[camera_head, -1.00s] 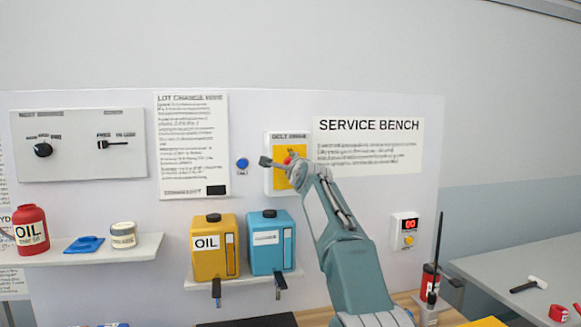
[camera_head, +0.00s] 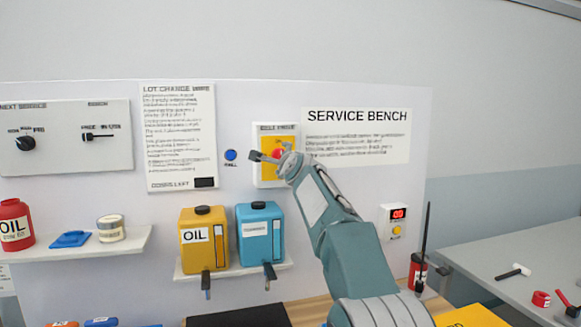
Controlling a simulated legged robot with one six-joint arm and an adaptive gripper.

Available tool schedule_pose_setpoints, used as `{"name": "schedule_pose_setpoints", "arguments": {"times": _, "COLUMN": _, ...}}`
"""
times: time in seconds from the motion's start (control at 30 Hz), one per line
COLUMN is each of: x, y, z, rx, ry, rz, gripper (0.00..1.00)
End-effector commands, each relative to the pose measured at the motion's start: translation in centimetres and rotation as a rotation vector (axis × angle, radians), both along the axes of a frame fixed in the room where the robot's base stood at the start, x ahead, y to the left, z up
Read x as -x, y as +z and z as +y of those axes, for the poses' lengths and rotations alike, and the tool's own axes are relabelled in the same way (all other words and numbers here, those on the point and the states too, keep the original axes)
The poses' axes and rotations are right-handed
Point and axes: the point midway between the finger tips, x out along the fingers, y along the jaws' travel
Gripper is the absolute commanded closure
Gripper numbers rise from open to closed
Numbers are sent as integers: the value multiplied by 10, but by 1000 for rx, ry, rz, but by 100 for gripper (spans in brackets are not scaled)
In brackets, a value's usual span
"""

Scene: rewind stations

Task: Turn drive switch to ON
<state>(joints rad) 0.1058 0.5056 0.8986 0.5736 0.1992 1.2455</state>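The drive switch is a red knob (camera_head: 276,154) on a yellow plate in a white wall box (camera_head: 259,133), whose heading is blurred but seems to read as a drive label. My wrist hides the right and lower part of the plate. I cannot tell whether the gripper touches the knob or whether its fingers are open. The knob's set position is not readable.
A blue button (camera_head: 231,155) is left of the box. A yellow oil canister (camera_head: 204,240) and a blue canister (camera_head: 259,235) stand on a shelf below. A selector panel (camera_head: 66,138) is at far left.

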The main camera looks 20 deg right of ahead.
Motion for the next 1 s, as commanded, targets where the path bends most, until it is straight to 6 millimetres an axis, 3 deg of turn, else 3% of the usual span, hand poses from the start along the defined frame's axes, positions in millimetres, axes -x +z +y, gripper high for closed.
{"name": "schedule_pose_setpoints", "arguments": {"times": 0.7, "x": 71, "y": -1, "z": -1, "rx": -1, "ry": -2, "rz": 4, "gripper": 7}}
{"name": "schedule_pose_setpoints", "arguments": {"times": 1.0, "x": 88, "y": -3, "z": -1, "rx": -2, "ry": -3, "rz": 5, "gripper": 7}}
